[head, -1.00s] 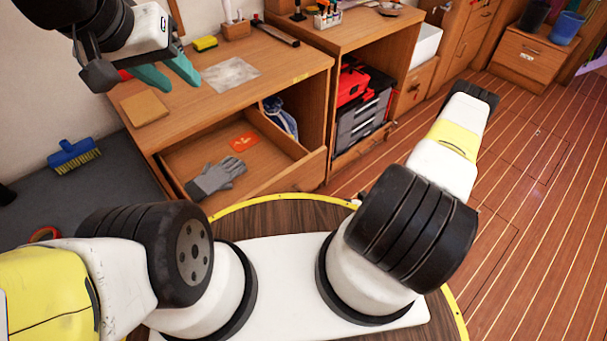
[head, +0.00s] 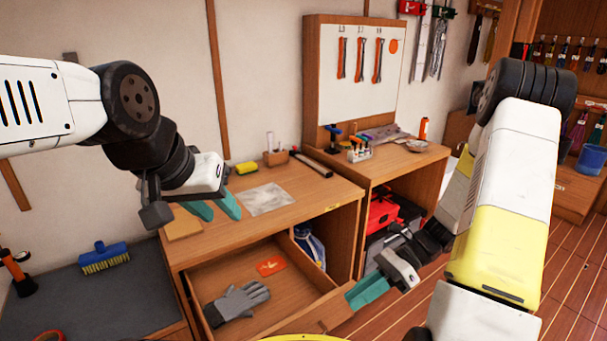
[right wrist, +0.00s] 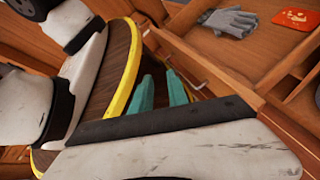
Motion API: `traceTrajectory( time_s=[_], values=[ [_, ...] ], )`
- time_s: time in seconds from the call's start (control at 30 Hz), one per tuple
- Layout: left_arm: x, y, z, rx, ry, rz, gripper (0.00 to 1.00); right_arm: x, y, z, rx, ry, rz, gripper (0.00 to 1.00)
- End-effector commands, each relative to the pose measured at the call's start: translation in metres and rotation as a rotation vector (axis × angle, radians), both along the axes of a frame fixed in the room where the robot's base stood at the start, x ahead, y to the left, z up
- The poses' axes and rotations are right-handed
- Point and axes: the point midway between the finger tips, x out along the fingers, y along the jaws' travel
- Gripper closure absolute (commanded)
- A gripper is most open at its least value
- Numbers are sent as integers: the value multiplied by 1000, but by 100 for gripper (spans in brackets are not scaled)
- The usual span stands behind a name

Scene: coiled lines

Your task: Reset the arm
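My left gripper (head: 213,207) has teal fingers that are parted and empty. In the head view it shows in front of the wooden desk top, beside the tan square block (head: 184,224). My right gripper (head: 368,291) shows near the front right corner of the open drawer in the head view. In the right wrist view its two teal fingers (right wrist: 161,93) are apart with nothing between them. My right arm covers part of the space behind it.
The open drawer (head: 318,306) holds a grey glove (head: 238,302) and an orange card (head: 270,266). A red toolbox (head: 382,210) sits on the right shelf. A blue brush (head: 104,258) lies on the grey surface at left. Wooden floor shows at right.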

Motion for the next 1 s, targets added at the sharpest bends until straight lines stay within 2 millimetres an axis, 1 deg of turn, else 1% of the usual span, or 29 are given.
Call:
traceTrajectory(
  time_s=[0.03, 0.1, 0.43, 0.7, 0.8, 0.9, 1.0],
  values=[
    [0, 0, 0, 0, 0, 0, 64, 2, -1, 18, -40, -101, 66, 80],
    [0, 0, 0, 0, 0, 0, 64, 2, -3, 38, -87, -231, 158, 80],
    [0, 0, 0, 0, 0, 0, 64, -5, -10, 129, -312, -827, 602, 80],
    [0, 0, 0, 0, 0, 0, 64, -20, -14, 201, -514, -1294, 963, 80],
    [0, 0, 0, 0, 0, 0, 64, -27, -15, 224, -589, -1442, 1081, 80],
    [0, 0, 0, 0, 0, 0, 64, -33, -17, 242, -654, -1554, 1170, 80],
    [0, 0, 0, 0, 0, 0, 64, -37, -18, 253, -701, -1627, 1229, 80]
  ],
)
